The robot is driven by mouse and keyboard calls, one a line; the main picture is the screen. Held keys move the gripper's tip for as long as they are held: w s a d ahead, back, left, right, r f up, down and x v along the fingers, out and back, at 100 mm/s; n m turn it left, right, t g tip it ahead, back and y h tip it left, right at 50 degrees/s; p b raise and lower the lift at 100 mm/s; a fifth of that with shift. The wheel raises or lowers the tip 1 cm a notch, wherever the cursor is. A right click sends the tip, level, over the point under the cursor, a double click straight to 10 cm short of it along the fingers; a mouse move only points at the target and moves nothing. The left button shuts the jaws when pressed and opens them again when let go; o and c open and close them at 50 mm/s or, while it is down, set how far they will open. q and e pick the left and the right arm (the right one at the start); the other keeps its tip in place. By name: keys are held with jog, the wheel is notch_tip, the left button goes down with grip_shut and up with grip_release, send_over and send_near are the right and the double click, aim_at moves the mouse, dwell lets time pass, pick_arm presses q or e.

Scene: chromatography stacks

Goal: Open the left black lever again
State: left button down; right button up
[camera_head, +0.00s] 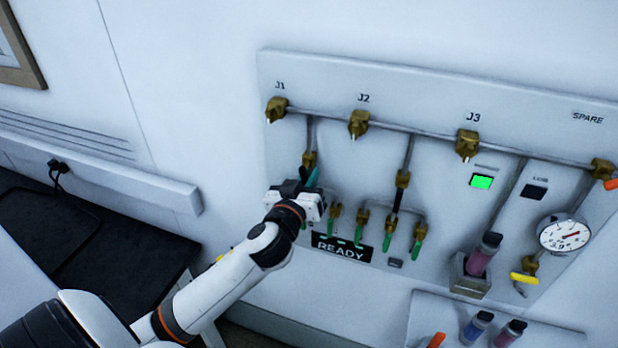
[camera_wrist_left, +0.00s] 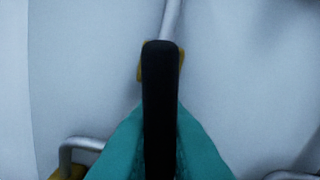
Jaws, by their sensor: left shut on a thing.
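A second black lever (camera_head: 398,200) hangs down below the brass valve under J2. My right gripper is not in view.
Several green levers (camera_head: 359,237) hang below, close to the right of my gripper. A READY sign (camera_head: 341,247) is just beneath. Further right are a lit green indicator (camera_head: 482,181), a vial holder (camera_head: 464,281), a gauge (camera_head: 565,234) and a yellow lever (camera_head: 523,278).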

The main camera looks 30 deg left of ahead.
pick_arm(q)
jog(key=shift+s+a+f+m, duration=0.1)
jog(key=shift+a+m, duration=0.1)
jog(key=shift+m, duration=0.45)
jog(key=shift+a+m, duration=0.2)
jog(key=shift+m, duration=0.45)
jog(key=c, duration=1.5)
grip_release()
jog(key=shift+s+d+f, duration=0.1)
jog(key=shift+s, duration=0.2)
jog(key=b+v, duration=0.2)
jog(key=v, duration=0.9)
jog(key=shift+s, duration=0.2)
